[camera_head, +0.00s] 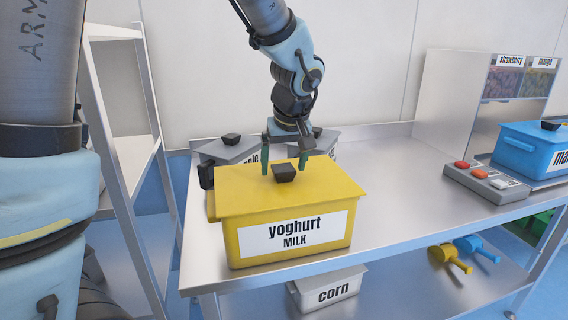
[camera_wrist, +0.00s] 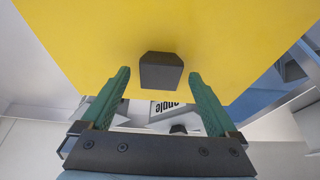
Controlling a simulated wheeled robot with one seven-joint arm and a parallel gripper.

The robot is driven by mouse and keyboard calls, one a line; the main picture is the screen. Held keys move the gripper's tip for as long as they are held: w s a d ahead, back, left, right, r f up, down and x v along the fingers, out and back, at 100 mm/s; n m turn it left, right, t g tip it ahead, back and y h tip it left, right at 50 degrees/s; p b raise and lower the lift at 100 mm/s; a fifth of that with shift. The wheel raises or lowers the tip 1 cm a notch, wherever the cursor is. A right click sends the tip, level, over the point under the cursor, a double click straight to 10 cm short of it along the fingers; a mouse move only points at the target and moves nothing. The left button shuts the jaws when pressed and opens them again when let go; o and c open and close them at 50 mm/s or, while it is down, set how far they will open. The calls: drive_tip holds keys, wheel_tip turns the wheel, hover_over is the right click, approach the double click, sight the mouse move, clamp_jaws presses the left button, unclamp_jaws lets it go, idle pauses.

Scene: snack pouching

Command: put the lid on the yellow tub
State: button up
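The yellow tub (camera_head: 345,232), labelled "yoghurt MILK", stands on the steel table. Its yellow lid (camera_head: 320,186) lies flat over the top and looks seated, though I cannot tell whether it fits exactly all round. A dark knob (camera_head: 284,173) sits on the lid; it also shows in the wrist view (camera_wrist: 161,72). My gripper (camera_head: 284,164) is just above the lid at the knob, fingers pointing down. Its two green fingers are spread, with a gap on either side of the knob. Nothing is held.
Grey lidded tubs (camera_head: 225,151) stand behind the yellow tub. A button box (camera_head: 487,180) and a blue tub (camera_head: 528,150) are at the right. The table (camera_head: 400,195) is clear between. A white "corn" tub (camera_head: 328,290) and coloured scoops (camera_head: 450,257) are on the lower shelf.

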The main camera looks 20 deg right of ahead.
drive_tip(key=b+v, duration=0.2)
drive_tip(key=v, duration=0.8)
drive_tip(key=shift+r, duration=0.4)
drive_tip(key=shift+s, duration=0.1)
